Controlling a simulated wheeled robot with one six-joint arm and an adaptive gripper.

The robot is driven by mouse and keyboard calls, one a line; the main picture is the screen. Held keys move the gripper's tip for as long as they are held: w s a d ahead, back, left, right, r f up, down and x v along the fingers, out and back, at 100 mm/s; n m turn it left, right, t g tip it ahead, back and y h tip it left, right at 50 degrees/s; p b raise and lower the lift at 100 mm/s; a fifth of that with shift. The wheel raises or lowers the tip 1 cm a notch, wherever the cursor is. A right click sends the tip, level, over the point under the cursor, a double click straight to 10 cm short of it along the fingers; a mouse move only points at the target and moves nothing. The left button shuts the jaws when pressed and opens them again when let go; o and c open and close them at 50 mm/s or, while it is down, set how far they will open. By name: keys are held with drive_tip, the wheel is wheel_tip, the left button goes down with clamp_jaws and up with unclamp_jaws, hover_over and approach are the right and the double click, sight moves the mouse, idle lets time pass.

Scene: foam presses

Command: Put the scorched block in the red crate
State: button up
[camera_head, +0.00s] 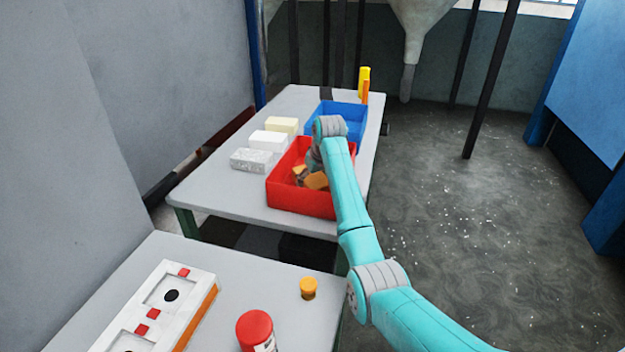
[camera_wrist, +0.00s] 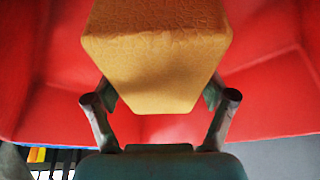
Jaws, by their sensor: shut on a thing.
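The scorched block (camera_wrist: 155,55) is orange-brown with a rough upper face. It sits between the two fingers of my gripper (camera_wrist: 160,98), which is shut on it. The red crate (camera_head: 300,198) stands on the far table, and its red walls surround the block in the wrist view. In the head view the brown block (camera_head: 317,181) shows inside the crate's outline, with my gripper over the crate and partly hidden by my arm. I cannot tell whether the block touches the crate floor.
A blue crate (camera_head: 349,111) stands behind the red one. Grey (camera_head: 252,160), white (camera_head: 268,141) and cream (camera_head: 282,125) blocks lie to the left. Yellow and orange items (camera_head: 364,85) stand at the far edge. The near table holds a white panel (camera_head: 190,292), a red-lidded jar (camera_head: 255,330) and an orange knob (camera_head: 308,288).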

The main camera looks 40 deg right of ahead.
drive_tip(key=o, duration=0.9)
drive_tip(key=shift+f, duration=0.1)
drive_tip(key=v, duration=1.2)
drive_tip(key=shift+w, duration=0.1)
